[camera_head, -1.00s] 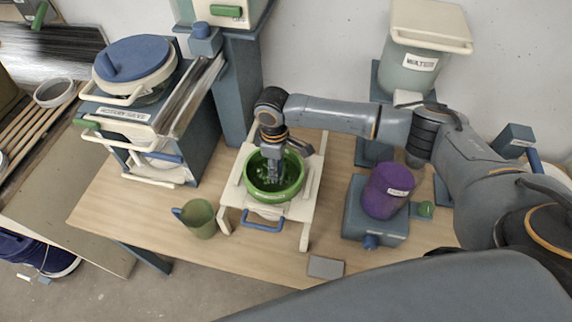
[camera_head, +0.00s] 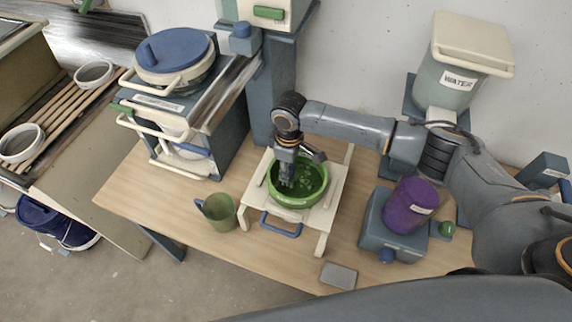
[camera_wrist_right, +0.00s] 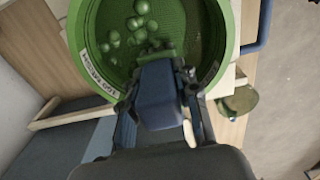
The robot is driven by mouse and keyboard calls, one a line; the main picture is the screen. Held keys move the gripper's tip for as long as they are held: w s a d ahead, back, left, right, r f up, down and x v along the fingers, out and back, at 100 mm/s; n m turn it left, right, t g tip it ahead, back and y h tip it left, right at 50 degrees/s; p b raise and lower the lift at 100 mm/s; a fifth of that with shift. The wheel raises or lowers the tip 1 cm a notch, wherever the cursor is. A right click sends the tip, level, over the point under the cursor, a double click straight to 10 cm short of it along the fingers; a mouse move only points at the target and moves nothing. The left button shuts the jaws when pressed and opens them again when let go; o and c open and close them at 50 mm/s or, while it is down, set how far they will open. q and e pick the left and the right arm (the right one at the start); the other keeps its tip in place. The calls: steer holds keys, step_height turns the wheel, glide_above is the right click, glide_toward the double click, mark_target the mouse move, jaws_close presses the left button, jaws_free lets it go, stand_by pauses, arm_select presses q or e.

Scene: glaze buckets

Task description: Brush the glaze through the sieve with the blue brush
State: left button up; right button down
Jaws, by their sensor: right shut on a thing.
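The green sieve (camera_head: 301,201) sits on a cream stand (camera_head: 328,212). It also shows in the right wrist view (camera_wrist_right: 229,40), with several green lumps (camera_wrist_right: 138,22) on its mesh. The blue brush (camera_wrist_right: 160,95) is in my right gripper (camera_wrist_right: 160,100), which is shut on its blue handle. In the head view my right gripper (camera_head: 286,174) points down into the left part of the sieve. The brush's green head (camera_wrist_right: 155,52) is inside the sieve near its wall; whether it touches the mesh is hard to tell. My left gripper is not in view.
A green jug (camera_head: 221,213) stands left of the sieve stand. A purple container (camera_head: 408,205) on a blue-grey block is at the right. A grey slab (camera_head: 339,275) lies near the front edge. A lidded bucket (camera_head: 172,68) and a water bucket (camera_head: 447,85) stand behind.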

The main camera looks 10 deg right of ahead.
mark_target(302, 184)
steer(key=shift+s+d+f+p, duration=0.2)
steer(key=shift+s+d+p, duration=0.15)
steer(key=shift+s+d, duration=0.25)
steer(key=d, duration=0.1)
steer(key=s+d, duration=0.1)
steer(key=d+p, duration=0.1)
steer(key=shift+s+d+f, duration=0.1)
steer(key=shift+s+f, duration=0.05)
steer(key=shift+s, duration=0.2)
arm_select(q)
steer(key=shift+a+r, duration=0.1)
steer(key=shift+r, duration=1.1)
arm_select(e)
steer(key=shift+s+d, duration=0.45)
steer(key=shift+d, duration=0.15)
steer(key=shift+w+a+b, duration=0.3)
steer(key=shift+w+a, duration=0.45)
steer(key=shift+a, duration=0.25)
steer(key=shift+w+a+b, duration=0.6)
steer(key=shift+w+a, duration=0.9)
steer(key=shift+a, duration=0.25)
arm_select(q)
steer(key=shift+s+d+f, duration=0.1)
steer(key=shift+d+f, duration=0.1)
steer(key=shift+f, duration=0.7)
